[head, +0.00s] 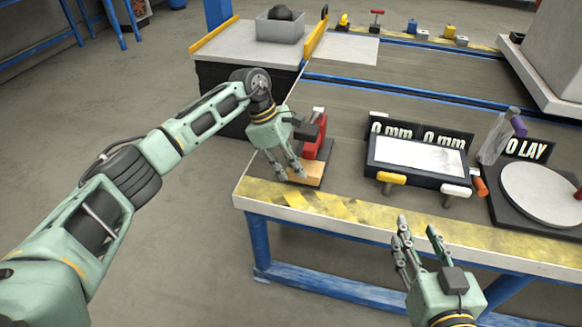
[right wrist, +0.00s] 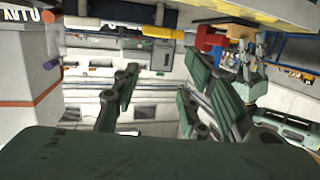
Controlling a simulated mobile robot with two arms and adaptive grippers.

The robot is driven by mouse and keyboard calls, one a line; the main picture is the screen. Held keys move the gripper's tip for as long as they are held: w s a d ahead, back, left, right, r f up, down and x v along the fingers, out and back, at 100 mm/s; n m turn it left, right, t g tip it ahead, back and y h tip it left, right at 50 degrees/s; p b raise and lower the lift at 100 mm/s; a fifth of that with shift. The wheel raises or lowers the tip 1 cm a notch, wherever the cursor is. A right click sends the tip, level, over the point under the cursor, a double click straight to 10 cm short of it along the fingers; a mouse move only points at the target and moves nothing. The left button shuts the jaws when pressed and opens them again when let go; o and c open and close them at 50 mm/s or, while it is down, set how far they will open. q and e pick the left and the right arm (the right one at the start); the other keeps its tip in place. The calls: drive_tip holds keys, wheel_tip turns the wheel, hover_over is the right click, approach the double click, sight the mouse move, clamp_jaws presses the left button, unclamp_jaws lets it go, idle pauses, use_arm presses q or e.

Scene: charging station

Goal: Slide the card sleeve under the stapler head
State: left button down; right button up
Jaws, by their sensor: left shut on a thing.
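The red stapler (head: 315,137) stands on a dark base near the left end of the workbench. The orange-tan card sleeve (head: 307,174) lies flat at the stapler's front, close to the bench's front edge. My left gripper (head: 291,177) reaches down over the sleeve and is shut on it at its left side. Whether the sleeve's far edge is under the stapler head is hidden by the gripper and stapler. My right gripper (head: 418,226) is open and empty in front of the bench edge. Its spread fingers also show in the right wrist view (right wrist: 155,105).
Right of the stapler is a dark tray (head: 418,165) with a white panel and orange and white handles. A round grey plate (head: 541,193) lies further right. A grey bin (head: 280,27) stands at the back. The yellow-striped front edge (head: 350,212) is clear.

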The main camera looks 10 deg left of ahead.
use_arm(q)
drive_tip(key=shift+w+b, duration=0.3)
use_arm(e)
drive_tip(key=shift+w+a+r+t, duration=0.15)
drive_tip(key=shift+r+t, duration=0.25)
drive_tip(key=shift+r, duration=0.35)
drive_tip(key=shift+w+a+r+t, duration=0.15)
drive_tip(key=shift+r+t, duration=0.25)
drive_tip(key=shift+r, duration=0.3)
use_arm(q)
drive_tip(key=shift+w, duration=0.15)
use_arm(e)
drive_tip(key=shift+a+r+t+y, duration=0.1)
drive_tip(key=shift+r+t+y, duration=0.3)
drive_tip(key=shift+r, duration=0.35)
use_arm(q)
drive_tip(key=shift+w+f+b, duration=0.15)
drive_tip(key=shift+w+b, duration=0.2)
drive_tip(key=shift+b, duration=0.25)
use_arm(e)
drive_tip(key=shift+s+a+r+t+y, duration=0.15)
drive_tip(key=shift+r+t, duration=0.45)
drive_tip(key=shift+r, duration=0.5)
drive_tip(key=shift+s+a+r+t+y, duration=0.15)
drive_tip(key=shift+r+t, duration=0.45)
drive_tip(key=shift+r, duration=0.45)
